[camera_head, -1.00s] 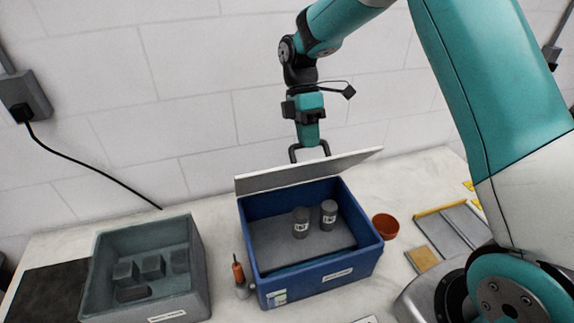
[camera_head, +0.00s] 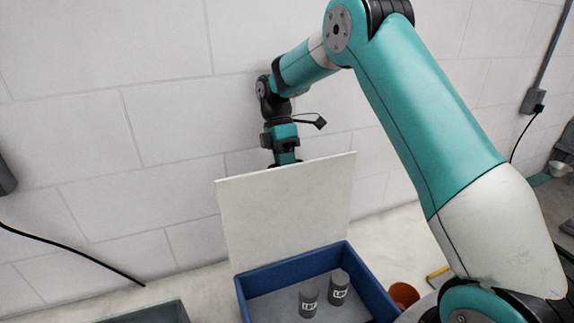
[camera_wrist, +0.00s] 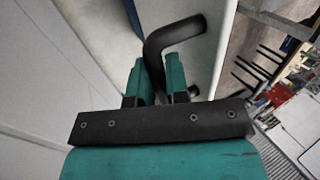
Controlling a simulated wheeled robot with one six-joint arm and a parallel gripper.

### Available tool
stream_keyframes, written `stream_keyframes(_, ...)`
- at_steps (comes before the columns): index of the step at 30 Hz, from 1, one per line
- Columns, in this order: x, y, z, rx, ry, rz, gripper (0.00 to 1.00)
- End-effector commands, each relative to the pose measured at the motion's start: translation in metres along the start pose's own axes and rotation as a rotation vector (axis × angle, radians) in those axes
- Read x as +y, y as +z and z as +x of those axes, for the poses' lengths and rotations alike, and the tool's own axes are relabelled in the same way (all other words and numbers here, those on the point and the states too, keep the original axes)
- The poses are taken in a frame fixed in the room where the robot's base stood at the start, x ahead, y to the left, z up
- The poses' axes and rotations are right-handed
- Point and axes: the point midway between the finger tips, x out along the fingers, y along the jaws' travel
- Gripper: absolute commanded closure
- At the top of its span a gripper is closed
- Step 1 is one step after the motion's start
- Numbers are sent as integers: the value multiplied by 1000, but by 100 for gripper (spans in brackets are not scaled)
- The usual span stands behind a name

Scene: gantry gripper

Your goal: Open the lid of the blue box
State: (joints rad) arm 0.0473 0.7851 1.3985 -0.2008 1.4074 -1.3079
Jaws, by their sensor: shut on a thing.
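The blue box (camera_head: 378,291) stands at the bottom of the head view, with two grey labelled cylinders (camera_head: 309,299) inside. Its pale lid (camera_head: 285,212) stands steeply upright at the box's back edge, so the box is open. My gripper (camera_head: 286,160) is behind the lid's top edge, where its fingertips are hidden. In the wrist view, my gripper (camera_wrist: 160,82) is shut on the black bent handle (camera_wrist: 172,38). The lid (camera_wrist: 207,62) shows there as a pale face beside the handle.
A white block wall (camera_head: 110,130) rises behind the box. A grey-green bin (camera_head: 150,313) is partly in view at lower left. An orange-brown pot (camera_head: 404,294) stands just right of the box. Pale worktop lies around the box.

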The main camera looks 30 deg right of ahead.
Motion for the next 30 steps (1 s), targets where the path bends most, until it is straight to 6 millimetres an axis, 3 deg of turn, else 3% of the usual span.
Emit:
stream_keyframes(13,2,-2,5,-1,-10,-12,100)
stream_keyframes(14,2,-2,5,-1,-10,-12,83)
stream_keyframes(17,2,-2,4,-1,-9,-10,60)
stream_keyframes(30,1,-1,1,-1,-4,-4,60)
